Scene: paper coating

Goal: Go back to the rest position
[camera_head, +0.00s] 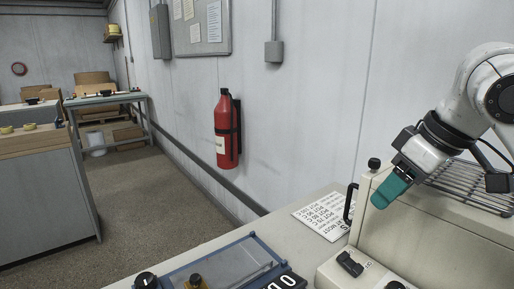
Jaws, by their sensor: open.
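My gripper (383,194) shows at the right, at the end of my white arm, with teal fingers pointing down and to the left. It is open, and I see nothing held in it. It hangs in front of the beige machine (440,240), near its upper left corner. I cannot tell from this view whether the fingers touch the machine.
A printed sheet (322,216) lies on the bench left of the machine. A blue-framed device (225,265) with knobs stands at the front. A wire rack (470,182) sits on the machine. A fire extinguisher (226,130) hangs on the wall.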

